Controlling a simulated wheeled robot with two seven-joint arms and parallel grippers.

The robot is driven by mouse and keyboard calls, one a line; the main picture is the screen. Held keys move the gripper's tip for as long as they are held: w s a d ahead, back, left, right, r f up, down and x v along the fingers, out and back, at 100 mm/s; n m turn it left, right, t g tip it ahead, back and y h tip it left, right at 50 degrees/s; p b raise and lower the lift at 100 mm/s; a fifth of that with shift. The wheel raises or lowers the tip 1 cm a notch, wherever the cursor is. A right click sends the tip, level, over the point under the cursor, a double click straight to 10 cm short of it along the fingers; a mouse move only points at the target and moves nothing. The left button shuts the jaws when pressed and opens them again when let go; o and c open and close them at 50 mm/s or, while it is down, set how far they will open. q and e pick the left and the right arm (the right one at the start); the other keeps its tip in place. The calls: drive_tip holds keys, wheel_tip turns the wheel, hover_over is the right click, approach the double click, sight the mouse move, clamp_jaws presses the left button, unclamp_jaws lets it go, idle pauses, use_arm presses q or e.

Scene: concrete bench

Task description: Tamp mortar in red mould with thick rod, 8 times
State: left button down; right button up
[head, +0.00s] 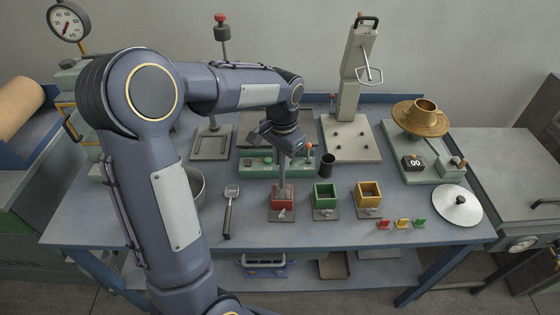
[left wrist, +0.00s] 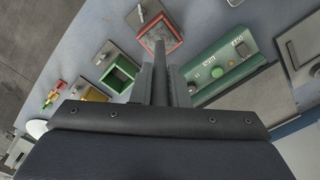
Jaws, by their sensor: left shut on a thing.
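My left gripper (head: 284,148) points down above the red mould (head: 283,203). It is shut on the thick rod (head: 282,178), a grey upright bar whose lower end is inside the red mould. In the left wrist view the rod (left wrist: 159,68) runs from between the fingers (left wrist: 160,85) to the red mould (left wrist: 171,32). My right gripper is not in view.
A green mould (head: 325,203) and a yellow mould (head: 368,203) stand right of the red one. A green control box (head: 262,166) and black cup (head: 327,164) are behind. A trowel (head: 230,205) lies left. Small coloured tags (head: 401,223) and a metal lid (head: 457,204) are at right.

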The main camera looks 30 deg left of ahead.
use_arm(q)
drive_tip(key=shift+r, duration=0.1)
drive_tip(key=f, duration=0.3)
drive_tip(key=shift+s+d, duration=0.1)
drive_tip(key=shift+d, duration=0.15)
drive_tip(key=r, duration=0.3)
drive_tip(key=shift+a, duration=0.25)
drive_tip(key=shift+w, duration=0.25)
